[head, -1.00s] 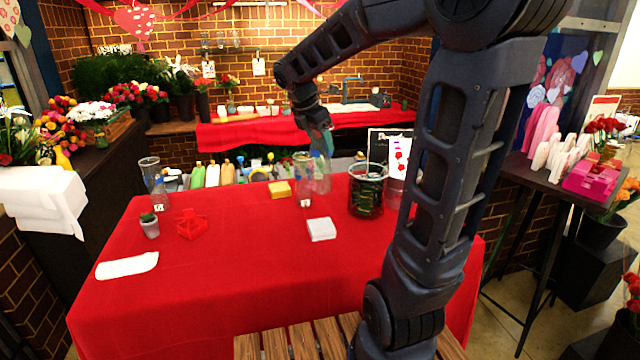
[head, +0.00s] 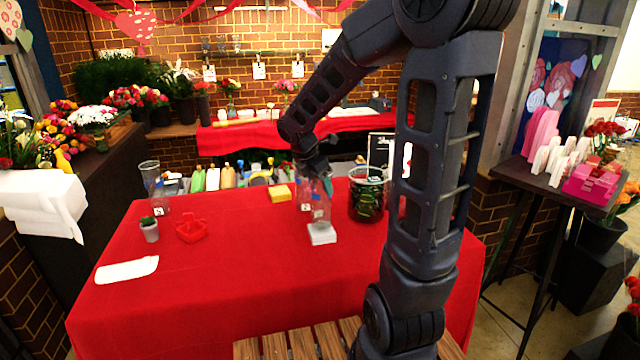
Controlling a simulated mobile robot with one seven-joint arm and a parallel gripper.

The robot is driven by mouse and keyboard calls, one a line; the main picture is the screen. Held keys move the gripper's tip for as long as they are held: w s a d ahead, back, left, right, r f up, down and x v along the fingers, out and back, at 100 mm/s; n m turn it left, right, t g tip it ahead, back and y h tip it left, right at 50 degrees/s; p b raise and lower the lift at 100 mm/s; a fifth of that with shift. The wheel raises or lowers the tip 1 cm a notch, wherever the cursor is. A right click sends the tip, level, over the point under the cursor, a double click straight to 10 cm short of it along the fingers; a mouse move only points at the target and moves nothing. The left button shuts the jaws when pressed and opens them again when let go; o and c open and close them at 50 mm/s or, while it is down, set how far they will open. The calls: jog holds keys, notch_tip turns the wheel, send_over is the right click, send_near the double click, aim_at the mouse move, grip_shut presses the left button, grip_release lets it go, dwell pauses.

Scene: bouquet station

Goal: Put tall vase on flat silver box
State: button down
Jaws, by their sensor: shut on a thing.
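My gripper (head: 324,180) is shut on the tall clear glass vase (head: 322,205). The vase is close to upright, with a small label low on its front. Its lower end is just above or on the flat silver box (head: 322,236), which looks pale grey and lies on the red table. I cannot tell whether they touch. My fingers are small here and partly blend with the glass.
A second glass piece (head: 304,204) with a label stands close to the left of the held vase.

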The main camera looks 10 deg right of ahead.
jog(key=shift+f, duration=0.15)
jog(key=shift+c, duration=2)
grip_release()
jog(key=v, duration=1.1)
jog(key=s+d+m+t+y, duration=0.1)
jog(key=s+d+m+y, duration=0.1)
jog(key=s+d+m, duration=0.3)
jog(key=s+d+f+m+t+y, duration=0.1)
jog(key=s+d+m, duration=0.4)
jog(key=s+m, duration=0.7)
jog(key=shift+m+t+y, duration=0.4)
jog(key=shift+m+y, duration=0.2)
jog(key=shift+m, duration=2.2)
jog(key=shift+s+f, duration=0.1)
